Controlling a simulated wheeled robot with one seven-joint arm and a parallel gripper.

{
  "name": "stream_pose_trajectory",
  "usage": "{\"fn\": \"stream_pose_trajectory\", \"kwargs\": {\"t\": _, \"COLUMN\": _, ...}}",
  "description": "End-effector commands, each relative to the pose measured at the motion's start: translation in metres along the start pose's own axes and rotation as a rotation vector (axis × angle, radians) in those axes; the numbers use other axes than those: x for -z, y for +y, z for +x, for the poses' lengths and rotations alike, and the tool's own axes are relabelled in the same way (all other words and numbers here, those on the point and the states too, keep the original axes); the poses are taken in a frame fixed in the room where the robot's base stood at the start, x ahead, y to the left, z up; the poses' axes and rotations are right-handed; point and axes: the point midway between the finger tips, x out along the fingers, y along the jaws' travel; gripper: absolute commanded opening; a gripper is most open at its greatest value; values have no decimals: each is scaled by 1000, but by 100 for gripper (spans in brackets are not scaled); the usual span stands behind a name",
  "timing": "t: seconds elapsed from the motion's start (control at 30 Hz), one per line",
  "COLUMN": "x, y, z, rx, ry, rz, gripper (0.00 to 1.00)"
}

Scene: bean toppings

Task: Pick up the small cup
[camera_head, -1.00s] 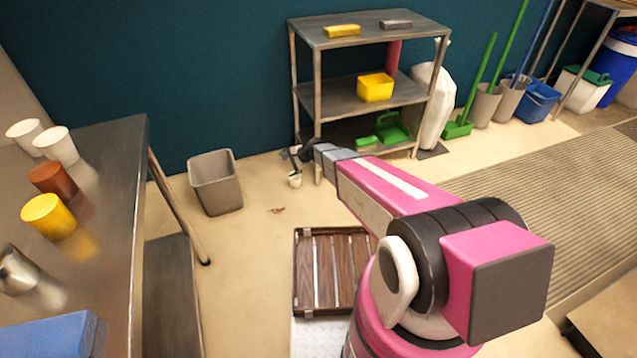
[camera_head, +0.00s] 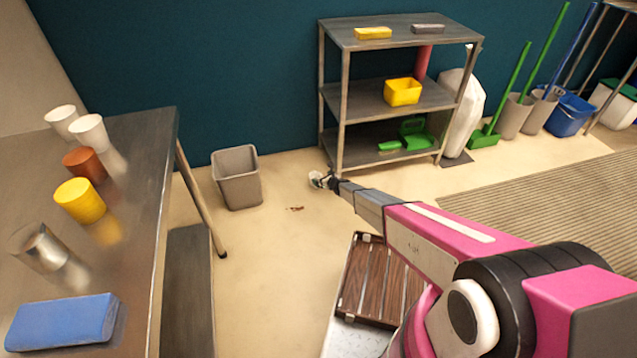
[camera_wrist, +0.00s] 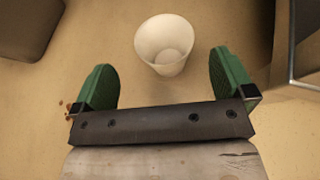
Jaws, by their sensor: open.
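A small white cup (camera_wrist: 166,42) stands on the floor in the wrist view, its open mouth facing the camera. My gripper (camera_wrist: 163,68) is open, with its two green finger pads apart. The cup lies just beyond the fingers, roughly between their tips in the picture, and is not gripped. In the head view my gripper (camera_head: 320,180) is low over the floor in front of the shelf rack, with the cup mostly lost behind it.
A grey bin (camera_head: 238,178) stands left of my gripper and a metal shelf rack (camera_head: 346,100) behind it. A wooden slatted platform (camera_head: 383,280) is below the arm. A steel table (camera_head: 140,150) at left holds several cups and a blue block (camera_head: 62,322).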

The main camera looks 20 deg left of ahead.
Motion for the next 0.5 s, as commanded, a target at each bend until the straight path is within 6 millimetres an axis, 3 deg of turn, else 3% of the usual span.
{"fn": "stream_pose_trajectory", "kwargs": {"t": 0.1, "x": 2, "y": -2, "z": 21, "rx": 0, "ry": 0, "rz": -1, "gripper": 100}}
{"fn": "stream_pose_trajectory", "kwargs": {"t": 0.37, "x": 4, "y": -2, "z": 37, "rx": 0, "ry": 0, "rz": -2, "gripper": 100}}
{"fn": "stream_pose_trajectory", "kwargs": {"t": 0.5, "x": 10, "y": -5, "z": 55, "rx": 0, "ry": 0, "rz": -2, "gripper": 100}}
